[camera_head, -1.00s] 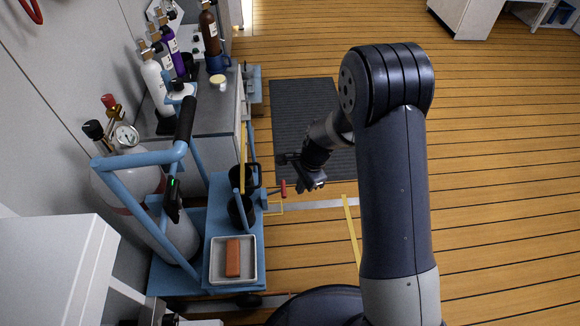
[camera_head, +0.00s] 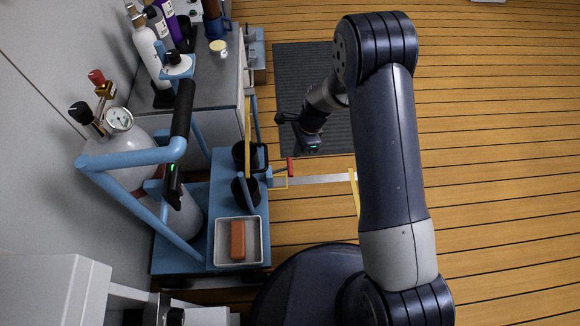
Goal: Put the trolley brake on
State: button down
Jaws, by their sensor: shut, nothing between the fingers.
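The blue trolley (camera_head: 196,262) stands at the left, with a gas cylinder (camera_head: 182,222) and a curved push handle with a black grip (camera_head: 182,108). My gripper (camera_head: 281,119) is shut and empty. It is above the red-ended lever in the picture, apart from it, near the dark mat.
A white tray with an orange block (camera_head: 237,240) and black round holders (camera_head: 245,192) sit on the trolley deck. A grey bench (camera_head: 215,105) with bottles stands behind. A dark mat (camera_head: 290,75) lies on the wooden floor, which is clear to the right.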

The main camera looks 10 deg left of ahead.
aim_at(291, 166)
jog(key=shift+b+x, duration=2.1)
jog(key=shift+x, duration=1.1)
jog(key=d+f+b, duration=0.1)
jog(key=w+d+f, duration=0.1)
jog(key=shift+w+d+f+b, duration=0.15)
jog(key=shift+d+f+b, duration=0.1)
jog(key=shift+d+b, duration=0.1)
jog(key=shift+r, duration=0.1)
jog(key=p+v, duration=0.3)
jog(key=v, duration=0.7)
jog(key=shift+r, duration=0.3)
jog(key=shift+d, duration=0.1)
